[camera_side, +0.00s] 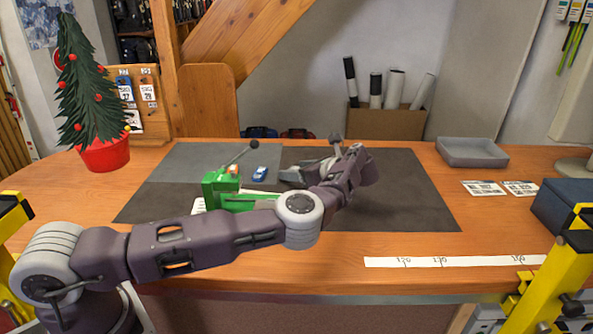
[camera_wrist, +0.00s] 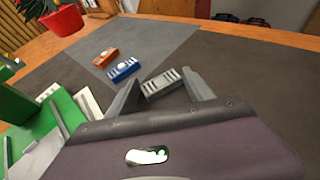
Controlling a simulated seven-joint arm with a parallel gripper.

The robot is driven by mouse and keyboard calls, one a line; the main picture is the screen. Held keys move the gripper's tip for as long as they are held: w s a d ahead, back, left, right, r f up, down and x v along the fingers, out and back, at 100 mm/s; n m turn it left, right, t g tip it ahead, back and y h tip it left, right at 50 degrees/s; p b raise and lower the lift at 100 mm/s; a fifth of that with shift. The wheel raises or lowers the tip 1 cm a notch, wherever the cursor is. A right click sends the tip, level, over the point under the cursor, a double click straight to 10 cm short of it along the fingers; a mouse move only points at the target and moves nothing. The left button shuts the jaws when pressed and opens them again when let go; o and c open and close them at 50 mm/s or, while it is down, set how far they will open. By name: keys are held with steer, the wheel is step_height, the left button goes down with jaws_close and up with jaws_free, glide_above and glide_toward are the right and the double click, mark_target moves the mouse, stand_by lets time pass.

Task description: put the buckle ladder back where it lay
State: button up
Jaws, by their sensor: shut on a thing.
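The buckle ladder, a small grey slotted piece (camera_wrist: 162,84), sits between the two grey fingers of my gripper (camera_wrist: 164,90) in the wrist view. The fingers are shut on it. I cannot tell whether it touches the mat below. In the side view my gripper (camera_side: 291,174) is low over the dark mat, right of the blue piece, and the held piece cannot be made out there. A blue slotted piece (camera_wrist: 124,69) and an orange one (camera_wrist: 105,57) lie on the mat left of the held piece. They also show in the side view, blue (camera_side: 260,173) and orange (camera_side: 233,168).
A green press (camera_side: 221,191) with a lever stands left of my gripper, close to my arm. The dark mat (camera_side: 408,195) is bare on the right. A grey tray (camera_side: 472,152), cards (camera_side: 484,188), a blue box (camera_side: 562,206) and a potted tree (camera_side: 103,153) stand around it.

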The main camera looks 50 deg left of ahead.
steer(key=o, duration=1.5)
